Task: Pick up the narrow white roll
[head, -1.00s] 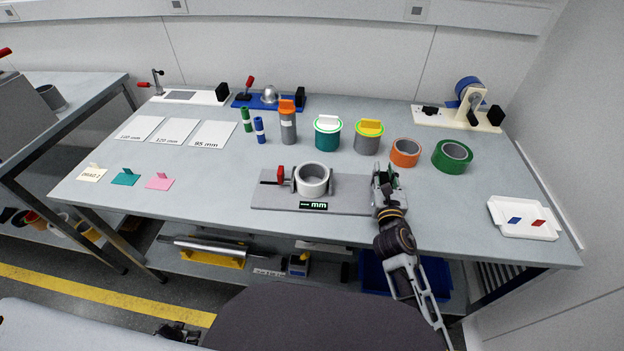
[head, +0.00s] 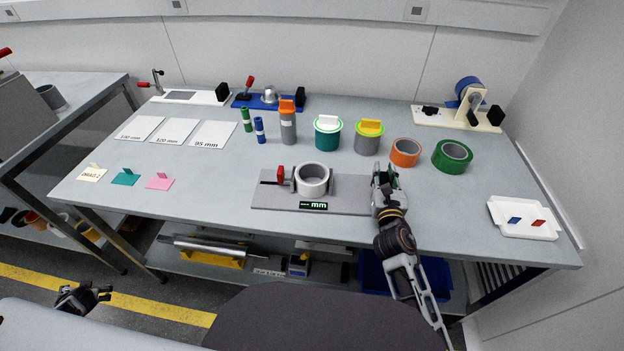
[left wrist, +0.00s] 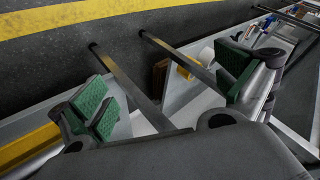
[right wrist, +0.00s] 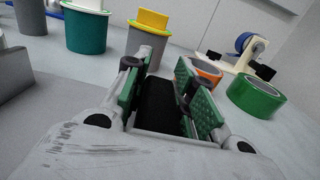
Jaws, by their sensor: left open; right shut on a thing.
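A white roll (head: 312,180) stands on the grey measuring fixture (head: 345,194), hollow end up, beside a red-topped part (head: 281,175). My right gripper (head: 384,174) is at the fixture's right end, apart from the roll. In the right wrist view its green-padded fingers (right wrist: 157,95) are around a black block (right wrist: 158,108), whose lower part is hidden. The roll does not show clearly in either wrist view. My left gripper (head: 86,297) is low at the front left, off the table; in the left wrist view its fingers (left wrist: 165,95) are wide apart and empty.
Behind the fixture stand an orange roll (head: 406,152), a green roll (head: 452,156) and lidded canisters (head: 327,133). A white tray (head: 522,218) is at the right. Coloured cards (head: 125,177) lie at the left. The tabletop between cards and fixture is clear.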

